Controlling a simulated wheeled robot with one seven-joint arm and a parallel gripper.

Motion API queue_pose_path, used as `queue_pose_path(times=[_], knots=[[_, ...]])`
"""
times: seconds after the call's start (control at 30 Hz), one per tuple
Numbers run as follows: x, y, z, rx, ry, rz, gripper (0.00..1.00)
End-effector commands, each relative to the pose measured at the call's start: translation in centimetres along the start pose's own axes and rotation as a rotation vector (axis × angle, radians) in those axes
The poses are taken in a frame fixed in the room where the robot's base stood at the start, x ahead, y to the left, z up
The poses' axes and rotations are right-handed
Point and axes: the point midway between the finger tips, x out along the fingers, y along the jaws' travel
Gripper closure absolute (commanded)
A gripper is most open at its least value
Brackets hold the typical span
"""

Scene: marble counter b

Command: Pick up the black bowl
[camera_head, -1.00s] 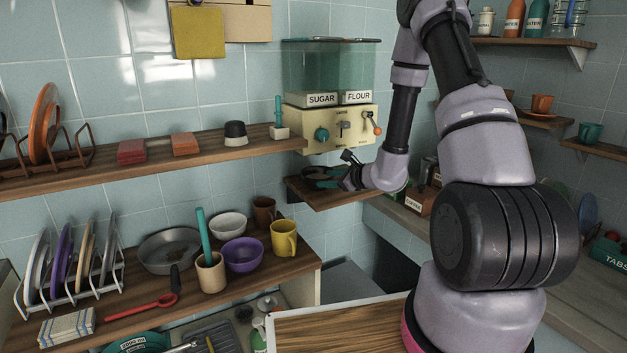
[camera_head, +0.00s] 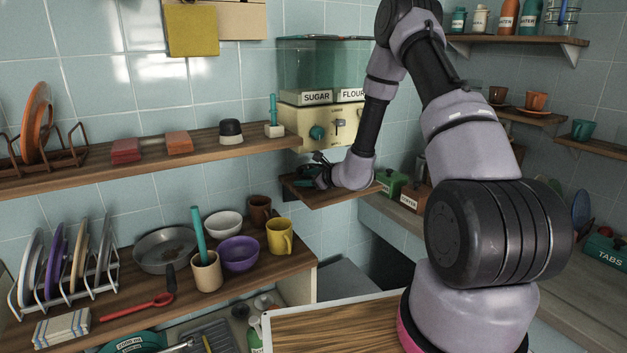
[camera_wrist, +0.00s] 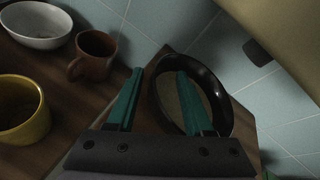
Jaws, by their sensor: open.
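The black bowl (camera_wrist: 225,103) is in the middle of the wrist view, with its dark round rim and brownish inside showing. It sits on a small wooden corner shelf (camera_head: 345,197). My gripper (camera_wrist: 160,72) has two teal fingers spread apart with nothing between them but a bit of the bowl's left rim. The right finger overlaps the bowl's inside and the left finger is outside its left rim. I cannot tell whether either finger touches it. In the head view my gripper (camera_head: 314,175) is over the corner shelf and mostly hides the bowl.
A brown mug (camera_wrist: 93,55), a white bowl (camera_wrist: 36,24) and a yellow mug (camera_wrist: 22,110) stand on the counter left of the fingers. The sugar and flour dispenser (camera_head: 315,125) hangs above the corner shelf. Green and brown boxes (camera_head: 392,184) stand to the right.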

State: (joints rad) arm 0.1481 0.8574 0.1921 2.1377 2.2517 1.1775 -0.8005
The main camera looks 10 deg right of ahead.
Motion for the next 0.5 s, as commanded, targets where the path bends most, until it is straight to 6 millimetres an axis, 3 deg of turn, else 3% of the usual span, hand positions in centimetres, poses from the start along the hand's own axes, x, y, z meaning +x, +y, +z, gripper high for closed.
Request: queue_pose_path(times=[0.03, 0.13, 0.5], knots=[[-0.01, -0.01, 0.00, 0.000, 0.000, 0.000, 0.60], [-0.02, 0.00, -0.01, 0.000, 0.000, 0.000, 0.98], [-0.05, 0.07, -0.09, 0.001, 0.002, 0.002, 1.00]])
